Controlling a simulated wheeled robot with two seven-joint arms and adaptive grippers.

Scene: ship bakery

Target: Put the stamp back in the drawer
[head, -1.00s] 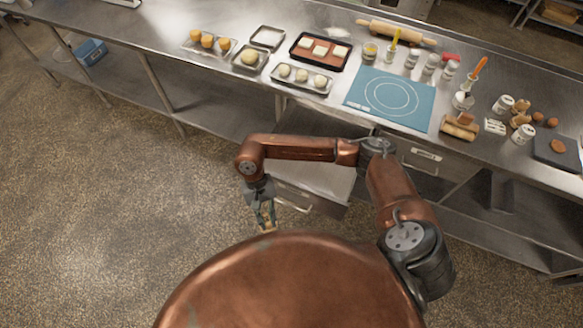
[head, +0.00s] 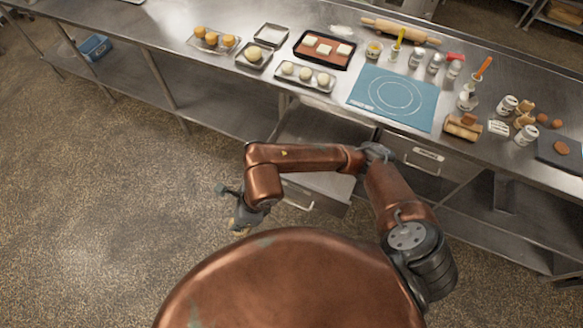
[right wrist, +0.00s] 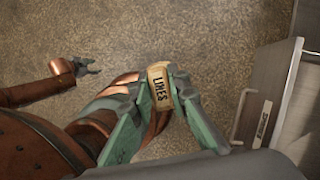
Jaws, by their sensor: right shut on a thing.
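The stamp is a small wooden block (right wrist: 160,85) with dark lettering, held between the green fingertips of my right gripper (right wrist: 165,88) in the right wrist view. In the head view my right gripper (head: 240,213) is left of the pulled-out drawer (head: 327,200), apart from it, and the stamp barely shows. The drawer hangs open under the counter; my forearm hides part of it. Its labelled front (right wrist: 262,122) and handle show at the right of the wrist view. My left gripper (right wrist: 90,67) appears small at the wrist view's left, its opening unclear.
A steel counter (head: 215,75) carries trays of dough, a blue mat (head: 395,97), a rolling pin (head: 400,30) and several jars. A closed drawer (head: 425,158) is right of the open one. The speckled floor (head: 110,200) at left is clear.

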